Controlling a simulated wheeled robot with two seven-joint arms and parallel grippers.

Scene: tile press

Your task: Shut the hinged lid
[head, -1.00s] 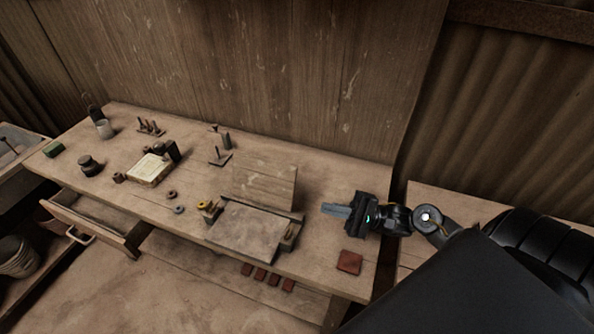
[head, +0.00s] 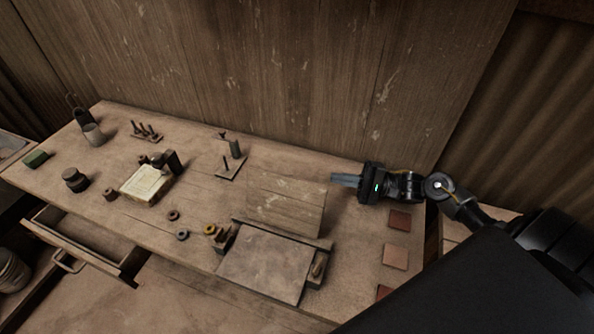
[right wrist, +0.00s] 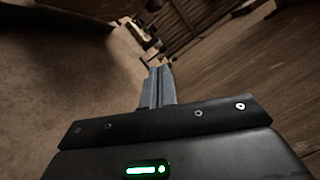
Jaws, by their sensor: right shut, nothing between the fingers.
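The hinged lid (head: 287,203) is a wooden panel standing open, tilted up at the back of the tile press. The press's flat grey plate (head: 265,262) lies in front of it, with the press body (head: 316,272) showing at its right end. My right gripper (head: 340,179) is shut and empty, beyond the lid's upper right corner and apart from it in the head view. Its closed fingers (right wrist: 158,85) point forward in the right wrist view. A dark shape at that view's upper left cannot be made out clearly. My left gripper is not in view.
Reddish tiles (head: 396,256) lie on the bench right of the press. Grey and yellow rings, a pegged stand (head: 231,168) and a cream block (head: 146,183) lie to the left. A wooden wall (head: 300,80) closes off the back. An open drawer (head: 80,245) juts out at front left.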

